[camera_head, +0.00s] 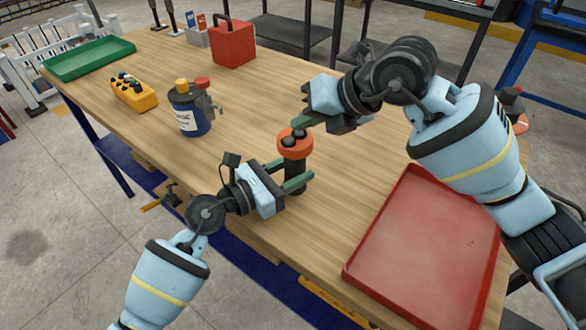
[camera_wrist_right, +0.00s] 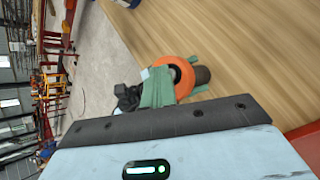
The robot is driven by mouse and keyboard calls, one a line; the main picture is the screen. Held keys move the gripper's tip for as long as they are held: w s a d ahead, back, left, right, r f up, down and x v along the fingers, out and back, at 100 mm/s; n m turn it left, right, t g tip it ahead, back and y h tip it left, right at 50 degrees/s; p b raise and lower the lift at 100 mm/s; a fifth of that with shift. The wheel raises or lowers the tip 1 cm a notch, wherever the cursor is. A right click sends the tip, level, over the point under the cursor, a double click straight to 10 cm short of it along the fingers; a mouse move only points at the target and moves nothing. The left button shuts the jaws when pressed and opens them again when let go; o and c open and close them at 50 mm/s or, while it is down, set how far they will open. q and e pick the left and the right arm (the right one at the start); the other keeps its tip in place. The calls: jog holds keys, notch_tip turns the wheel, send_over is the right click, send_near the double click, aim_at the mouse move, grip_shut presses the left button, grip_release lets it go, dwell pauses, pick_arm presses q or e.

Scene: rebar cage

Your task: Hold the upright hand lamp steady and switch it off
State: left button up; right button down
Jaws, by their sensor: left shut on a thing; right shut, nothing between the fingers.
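The hand lamp (camera_head: 294,150) stands upright on the wooden table, with a wide orange head on a dark body. My left gripper (camera_head: 298,181) is shut on its dark body, below the orange head. My right gripper (camera_head: 298,129) is shut and empty, its fingertips at the top of the orange head; I cannot tell whether they touch it. In the right wrist view, the lamp's orange head (camera_wrist_right: 179,77) shows beyond the green fingers (camera_wrist_right: 158,88), which hide part of it. The lamp's switch cannot be made out.
A red tray (camera_head: 425,250) lies at the table's near right. A blue canister (camera_head: 190,112), a yellow control box (camera_head: 134,93), a red box (camera_head: 233,45) and a green tray (camera_head: 90,58) stand farther left and back. The wood between canister and lamp is clear.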

aim_at(305, 137)
jog(key=shift+r, duration=0.5)
notch_tip(305, 137, up, 6)
jog(key=shift+f, duration=0.1)
dwell(0.6)
pick_arm(q)
jog(key=o, duration=1.2)
jog(key=shift+o, duration=0.2)
